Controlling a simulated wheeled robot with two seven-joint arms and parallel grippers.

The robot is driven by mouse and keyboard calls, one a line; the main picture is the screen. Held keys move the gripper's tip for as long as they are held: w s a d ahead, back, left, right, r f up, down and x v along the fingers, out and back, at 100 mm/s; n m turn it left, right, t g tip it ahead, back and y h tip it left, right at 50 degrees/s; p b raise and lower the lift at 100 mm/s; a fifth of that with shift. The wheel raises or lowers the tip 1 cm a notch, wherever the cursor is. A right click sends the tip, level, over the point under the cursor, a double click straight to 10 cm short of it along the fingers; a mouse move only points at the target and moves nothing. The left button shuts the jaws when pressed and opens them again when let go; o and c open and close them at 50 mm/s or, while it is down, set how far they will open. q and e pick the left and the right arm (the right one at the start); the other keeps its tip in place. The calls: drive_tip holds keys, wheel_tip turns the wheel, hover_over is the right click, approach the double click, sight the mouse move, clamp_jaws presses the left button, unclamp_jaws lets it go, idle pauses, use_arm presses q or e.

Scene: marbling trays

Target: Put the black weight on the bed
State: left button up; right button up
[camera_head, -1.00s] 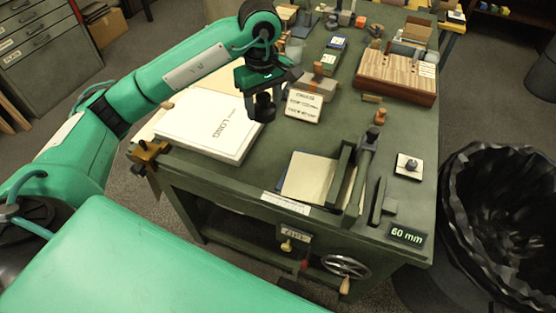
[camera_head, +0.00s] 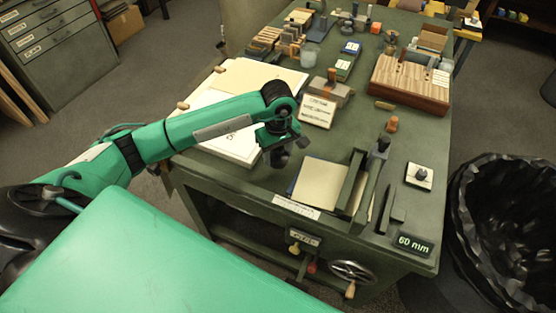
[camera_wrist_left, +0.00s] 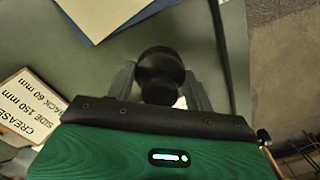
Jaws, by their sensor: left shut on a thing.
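The black weight (camera_head: 279,158) is a dark, rounded piece held by my left gripper (camera_head: 280,148). In the left wrist view the weight (camera_wrist_left: 160,70) sits between the two grey fingers of my left gripper (camera_wrist_left: 160,84), which is shut on it. It is over the green bench, between the white LONG board and the cream sheet; I cannot tell its exact height. The bed appears to be the flat area with the cream sheet (camera_head: 322,183) on a blue sheet, left of a dark green upright bar (camera_head: 350,184). My right gripper is not in view.
The white LONG board (camera_head: 225,148) lies partly under my arm. A CREASE sign (camera_head: 317,112), a wooden block (camera_head: 408,84) and a white plate with a dark knob (camera_head: 419,181) stand on the bench. A black-lined bin (camera_head: 505,215) is at right.

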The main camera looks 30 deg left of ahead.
sight(278, 162)
use_arm(q)
drive_tip(key=shift+f, duration=0.3)
wheel_tip(278, 162, down, 3)
drive_tip(key=shift+f+p, duration=0.15)
drive_tip(key=shift+p, duration=0.15)
drive_tip(key=shift+f, duration=0.25)
drive_tip(key=o, duration=1.3)
drive_tip(key=shift+o, duration=0.6)
drive_tip(key=shift+r, duration=0.25)
wheel_tip(278, 162, up, 4)
drive_tip(key=shift+r+b, duration=0.2)
drive_tip(key=shift+b, duration=0.45)
wheel_tip(278, 162, up, 6)
drive_tip(key=shift+b, duration=0.5)
drive_tip(key=shift+r, duration=0.75)
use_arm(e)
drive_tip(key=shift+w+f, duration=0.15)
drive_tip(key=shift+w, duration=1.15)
